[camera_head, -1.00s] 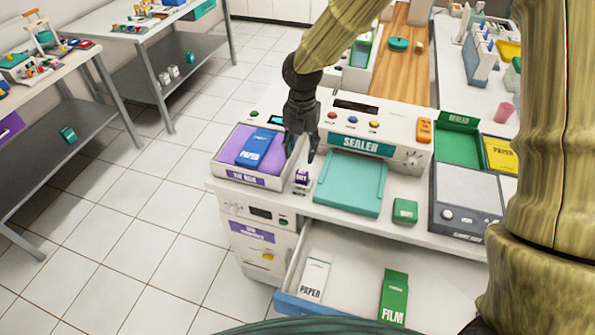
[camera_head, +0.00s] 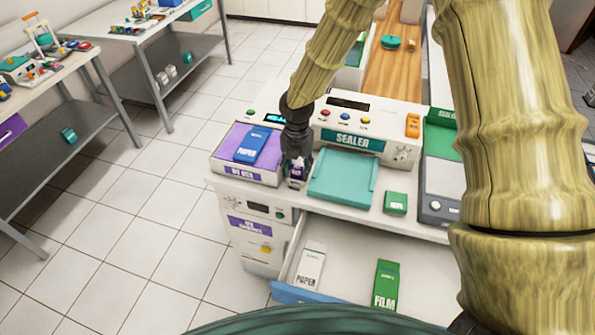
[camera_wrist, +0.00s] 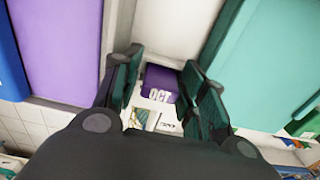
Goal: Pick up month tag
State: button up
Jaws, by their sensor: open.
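The month tag (camera_head: 296,172) is a small purple block standing on the white counter, between the purple-topped tray and the teal sealer pad. In the wrist view the purple tag (camera_wrist: 160,83) reads "OCT" and lies between my fingertips. My gripper (camera_head: 297,168) is lowered over the tag, pointing down. In the wrist view my gripper (camera_wrist: 165,85) has its two dark green fingers apart, one on each side of the tag. I cannot tell whether either finger touches it. The gripper partly hides the tag in the head view.
The purple-topped tray (camera_head: 225,165) with a blue paper box (camera_head: 252,144) is close on the left. The sealer (camera_head: 350,139) and its teal pad (camera_head: 343,178) are close on the right. Below, an open drawer (camera_head: 340,262) holds paper and film boxes.

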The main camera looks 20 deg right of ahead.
jog(key=shift+s+r, duration=0.15)
jog(key=shift+s, duration=0.05)
jog(key=shift+w, duration=0.1)
jog(key=c, duration=0.6)
jog(key=shift+c, duration=0.3)
